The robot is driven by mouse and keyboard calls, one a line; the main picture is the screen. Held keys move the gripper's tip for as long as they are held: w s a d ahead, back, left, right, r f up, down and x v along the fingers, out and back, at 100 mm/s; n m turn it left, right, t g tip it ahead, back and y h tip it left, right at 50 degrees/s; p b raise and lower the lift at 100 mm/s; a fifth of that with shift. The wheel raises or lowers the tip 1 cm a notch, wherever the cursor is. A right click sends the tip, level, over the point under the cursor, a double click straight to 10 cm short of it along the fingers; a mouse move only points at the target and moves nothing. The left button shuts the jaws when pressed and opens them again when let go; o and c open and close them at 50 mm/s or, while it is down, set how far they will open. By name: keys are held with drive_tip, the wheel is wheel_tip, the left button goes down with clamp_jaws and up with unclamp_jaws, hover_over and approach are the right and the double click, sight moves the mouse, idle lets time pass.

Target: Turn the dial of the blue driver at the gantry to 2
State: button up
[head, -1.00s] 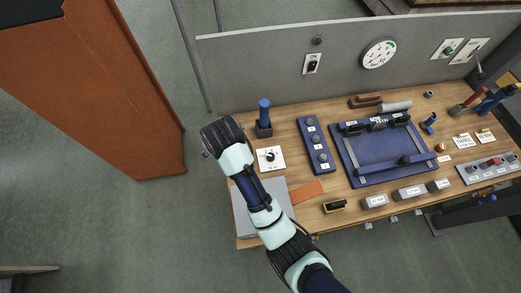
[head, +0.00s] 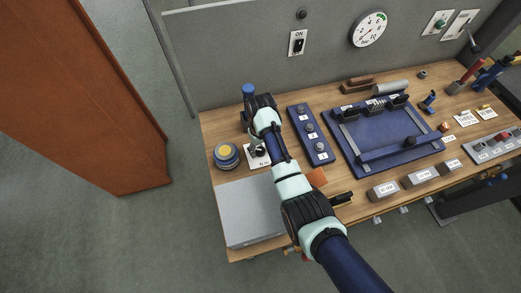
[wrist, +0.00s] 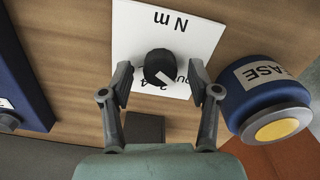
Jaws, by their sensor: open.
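The black round dial (wrist: 158,66) sits on a white card (wrist: 185,30) printed "N m" and numbers, upside down in the wrist view. A pale pointer mark on it faces the partly covered numbers; I cannot tell which one it meets. My gripper (wrist: 162,82) is open, one finger on each side of the dial; contact cannot be told. In the head view the card (head: 254,163) lies in front of the blue driver (head: 248,91), which stands upright at the back of the bench, partly hidden by my arm.
A blue tin with a yellow top (head: 227,156) stands left of the card; it also shows in the wrist view (wrist: 265,95). A blue box with knobs (head: 310,133) is to the right. A grey box (head: 250,210) fills the front left corner.

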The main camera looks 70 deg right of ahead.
drive_tip(key=shift+f, duration=0.35)
drive_tip(key=shift+c, duration=0.3)
drive_tip(key=c, duration=1.1)
drive_tip(key=shift+r+m+p, duration=0.1)
drive_tip(key=shift+m+p, duration=0.2)
drive_tip(key=shift+p, duration=0.05)
drive_tip(key=m+p, duration=0.2)
drive_tip(key=shift+r+m, duration=0.1)
drive_tip(key=shift+m, duration=0.2)
drive_tip(key=shift+m+p, duration=1.05)
drive_tip(key=shift+m, duration=1.15)
drive_tip(key=shift+f, duration=0.2)
